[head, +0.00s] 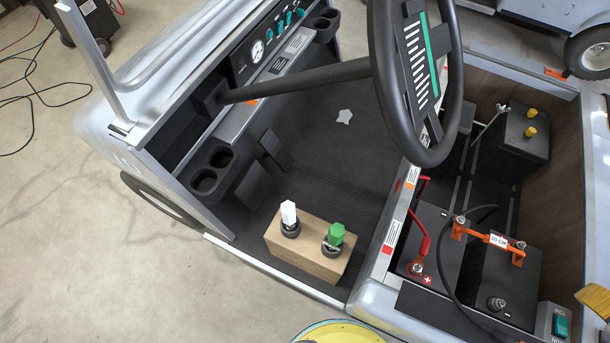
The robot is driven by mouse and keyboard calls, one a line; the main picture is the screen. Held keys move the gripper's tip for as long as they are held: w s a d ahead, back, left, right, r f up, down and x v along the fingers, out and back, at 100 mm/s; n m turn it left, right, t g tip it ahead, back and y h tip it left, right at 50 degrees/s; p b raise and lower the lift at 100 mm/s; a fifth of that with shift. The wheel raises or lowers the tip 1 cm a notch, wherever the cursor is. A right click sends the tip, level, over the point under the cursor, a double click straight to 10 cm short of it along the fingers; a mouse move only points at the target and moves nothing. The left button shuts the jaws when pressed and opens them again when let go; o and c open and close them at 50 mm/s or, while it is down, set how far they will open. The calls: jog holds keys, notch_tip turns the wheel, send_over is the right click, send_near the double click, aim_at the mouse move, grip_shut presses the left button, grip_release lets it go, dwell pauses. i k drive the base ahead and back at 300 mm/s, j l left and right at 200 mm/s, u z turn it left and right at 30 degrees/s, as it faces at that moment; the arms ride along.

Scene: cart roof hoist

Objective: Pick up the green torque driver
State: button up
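The green torque driver (336,235) stands upright in the right-hand hole of a light wooden block (283,254). A white-topped driver (289,214) stands in the left-hand hole of the same block, also in a dark ring. The block sits on the dark cart floor near the open side sill. My gripper is not in view.
The steering wheel (378,90) and its column stand above and behind the block. Right of it are black batteries (508,272) with red and black cables and an orange bar (490,240). Dark floor (340,185) behind the block is mostly clear.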

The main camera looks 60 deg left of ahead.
aim_at(337, 234)
jog(key=u, duration=2.05)
jog(key=l+z, duration=0.1)
jog(key=z, duration=0.25)
jog(key=l+z, duration=0.1)
jog(key=z, duration=0.3)
jog(key=l+z, duration=0.15)
jog(key=z, duration=0.2)
jog(key=u, duration=1.35)
jog(key=k+j+z, duration=0.35)
jog(key=j, duration=0.2)
jog(key=k+j+z, duration=0.4)
jog(key=i+j, duration=0.05)
jog(key=j, duration=0.1)
